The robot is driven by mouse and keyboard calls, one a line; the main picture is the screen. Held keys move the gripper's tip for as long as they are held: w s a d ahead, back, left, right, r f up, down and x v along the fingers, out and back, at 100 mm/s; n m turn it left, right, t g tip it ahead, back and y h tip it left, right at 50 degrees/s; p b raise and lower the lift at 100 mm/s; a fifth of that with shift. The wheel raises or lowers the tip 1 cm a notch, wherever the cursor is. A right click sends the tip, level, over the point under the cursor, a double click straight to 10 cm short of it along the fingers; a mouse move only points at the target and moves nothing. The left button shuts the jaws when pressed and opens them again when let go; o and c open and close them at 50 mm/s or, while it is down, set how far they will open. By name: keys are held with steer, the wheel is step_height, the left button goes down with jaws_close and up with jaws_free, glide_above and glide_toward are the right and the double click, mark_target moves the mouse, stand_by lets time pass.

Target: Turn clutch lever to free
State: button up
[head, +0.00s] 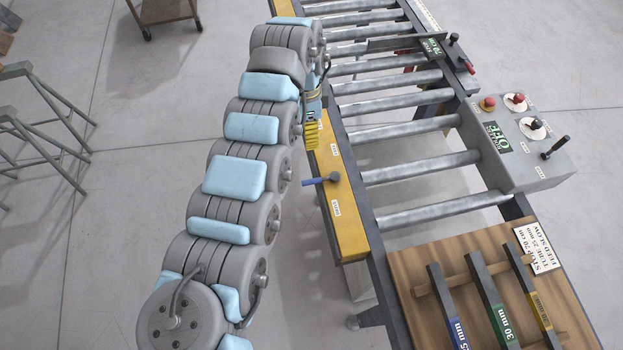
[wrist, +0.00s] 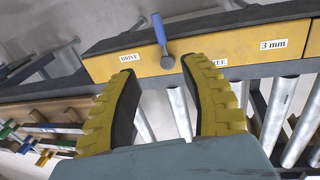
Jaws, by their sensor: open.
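The clutch lever (head: 322,181) has a blue handle and a grey pivot on a yellow beam (head: 352,222). In the wrist view the lever (wrist: 160,35) points up, away from the rollers, between a DRIVE label (wrist: 130,57) on the left and a partly hidden label ending in "EE" (wrist: 219,62) on the right. My gripper (wrist: 160,68) is open, with yellow ribbed fingers either side of the pivot in the picture. In the head view my gripper (head: 312,134) is above the beam, up the picture from the lever. No contact with the lever is visible.
A roller conveyor (head: 420,165) runs beside the beam. A control box (head: 520,145) with knobs and an OFF sign stands at the right. A wooden board (head: 410,265) with coloured bars lies at the lower right. Floor left of the beam is clear near the lever.

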mark_target(311, 180)
steer(key=s+f+p, duration=0.1)
steer(key=f, duration=0.4)
steer(key=s+f+p, duration=0.1)
steer(key=f, duration=0.5)
steer(key=s+f, duration=0.1)
steer(key=f, duration=0.5)
steer(key=shift+s+d+p, duration=0.2)
steer(key=shift+d+p, duration=0.1)
steer(key=shift+p, duration=0.1)
jaws_close()
